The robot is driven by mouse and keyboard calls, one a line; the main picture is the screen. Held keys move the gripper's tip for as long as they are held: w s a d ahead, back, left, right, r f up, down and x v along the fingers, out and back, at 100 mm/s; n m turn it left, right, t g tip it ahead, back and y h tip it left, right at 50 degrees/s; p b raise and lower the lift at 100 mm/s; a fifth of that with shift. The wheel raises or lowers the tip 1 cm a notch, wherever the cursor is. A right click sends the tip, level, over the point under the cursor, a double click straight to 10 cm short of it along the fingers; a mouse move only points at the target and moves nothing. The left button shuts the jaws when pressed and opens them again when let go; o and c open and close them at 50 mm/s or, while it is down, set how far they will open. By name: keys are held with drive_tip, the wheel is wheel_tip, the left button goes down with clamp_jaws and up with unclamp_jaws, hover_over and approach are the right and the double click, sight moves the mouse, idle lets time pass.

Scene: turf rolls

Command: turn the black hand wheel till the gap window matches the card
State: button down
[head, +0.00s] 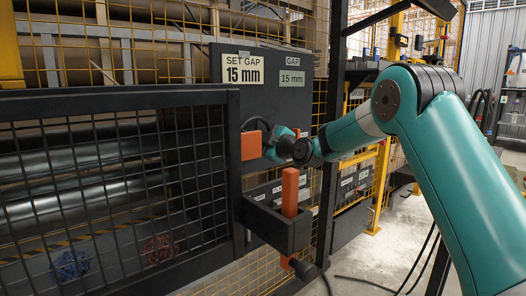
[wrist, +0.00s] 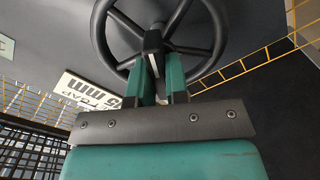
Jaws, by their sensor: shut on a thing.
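The card (head: 243,71) reads "SET GAP 15 mm". Beside it on the dark panel, the gap window (head: 291,78) reads 15 mm, the same figure. The black hand wheel (wrist: 219,35) fills the top of the wrist view, with its rim and spokes showing. In the head view it is mostly hidden behind my gripper. My gripper (wrist: 155,65) is shut on the wheel near its middle, with a dark bar of it between the two teal fingers. The gripper also shows against the panel in the head view (head: 279,147). In the wrist view the card is partly cut off.
A black mesh guard (head: 120,190) stands at the left, with dark rollers behind it. An orange block (head: 251,145) and an orange post (head: 290,192) in a black bracket (head: 277,228) stand close to my gripper. Open floor (head: 395,235) lies at the right.

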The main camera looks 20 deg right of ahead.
drive_tip(key=c, duration=1.1)
unclamp_jaws()
drive_tip(key=b+v, duration=0.1)
drive_tip(key=v, duration=1.6)
drive_tip(key=shift+s+d+b, duration=0.1)
drive_tip(key=shift+s+b, duration=0.1)
drive_tip(key=shift+b, duration=0.2)
